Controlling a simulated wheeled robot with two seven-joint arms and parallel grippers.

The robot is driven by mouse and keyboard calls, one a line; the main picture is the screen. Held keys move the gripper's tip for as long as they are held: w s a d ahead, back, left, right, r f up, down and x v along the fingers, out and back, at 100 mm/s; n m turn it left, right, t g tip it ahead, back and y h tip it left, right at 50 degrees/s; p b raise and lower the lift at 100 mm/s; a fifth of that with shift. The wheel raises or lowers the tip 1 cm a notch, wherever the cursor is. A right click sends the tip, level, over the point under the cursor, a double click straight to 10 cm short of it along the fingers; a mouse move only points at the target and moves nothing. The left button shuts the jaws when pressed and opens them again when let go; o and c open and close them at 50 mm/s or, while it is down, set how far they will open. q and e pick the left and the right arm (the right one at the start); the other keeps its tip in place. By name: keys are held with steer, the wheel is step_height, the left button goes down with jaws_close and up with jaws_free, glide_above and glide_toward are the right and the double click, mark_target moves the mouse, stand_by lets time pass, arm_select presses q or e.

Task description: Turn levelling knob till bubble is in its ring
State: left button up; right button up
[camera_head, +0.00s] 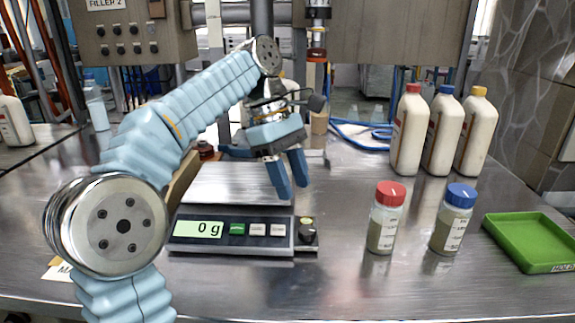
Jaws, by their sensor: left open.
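A scale (272,245) stands on the steel bench, with a flat metal pan and a front panel whose display reads 0 g. A dark levelling knob (309,234) sits at the right end of its front panel. A small pale round spot, which looks like the bubble level (306,221), is just above the knob. The bubble's place in its ring is too small to tell. My left gripper (289,190) is open and empty, fingers pointing down over the right part of the pan, above and behind the knob. My right gripper is out of view.
A red-capped jar (382,228) and a blue-capped jar (451,230) stand right of the scale, with a green tray (535,243) beyond. Three large bottles (440,135) stand behind them. My left arm hides the bench's left part. The bench between knob and red-capped jar is clear.

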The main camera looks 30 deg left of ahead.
mark_target(307, 229)
arm_select(q)
steer(key=shift+v, duration=1.45)
steer(key=shift+o, duration=0.5)
steer(key=shift+o, duration=1)
steer(key=d+f+m+t+b, duration=0.1)
steer(key=f+m, duration=0.2)
steer(key=m, duration=0.6)
steer(key=d+f+m+t+b, duration=0.1)
steer(key=f+m, duration=0.3)
steer(key=m, duration=0.6)
steer(key=d+f+m+t+b, duration=0.1)
steer(key=d+f+m+b, duration=0.1)
steer(key=m, duration=0.7)
steer(key=shift+s+d+f+y+b, duration=0.1)
steer(key=shift+s+f+y+b, duration=0.1)
steer(key=shift+f+b, duration=0.25)
steer(key=shift+s+d+f+y+b, duration=0.1)
steer(key=shift+s+f+y+b, duration=0.1)
steer(key=shift+f, duration=0.4)
